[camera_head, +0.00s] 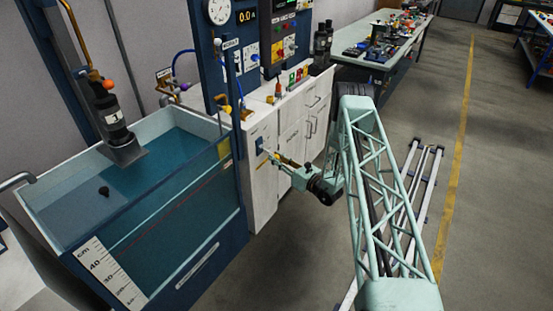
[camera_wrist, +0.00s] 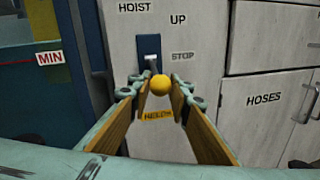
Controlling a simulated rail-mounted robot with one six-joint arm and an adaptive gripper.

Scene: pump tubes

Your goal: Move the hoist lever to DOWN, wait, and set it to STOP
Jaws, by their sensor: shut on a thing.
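The hoist lever's yellow ball knob (camera_wrist: 160,85) sits between the fingertips of my gripper (camera_wrist: 158,80), which is shut on it. The lever comes out of a dark blue plate (camera_wrist: 149,58) on the white cabinet front. The knob appears below the STOP label (camera_wrist: 183,56); the UP label (camera_wrist: 178,20) is higher. No DOWN label is readable; my fingers cover part of that area. In the head view my gripper (camera_head: 273,159) reaches the cabinet beside the tank. A black pump (camera_head: 112,117) marked 1 hangs over the tank; whether its base touches water is unclear.
The water tank (camera_head: 190,255) with a cm scale stands left of the cabinet. A panel with a gauge (camera_head: 218,11) and displays rises behind. The floor to the right is mostly open.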

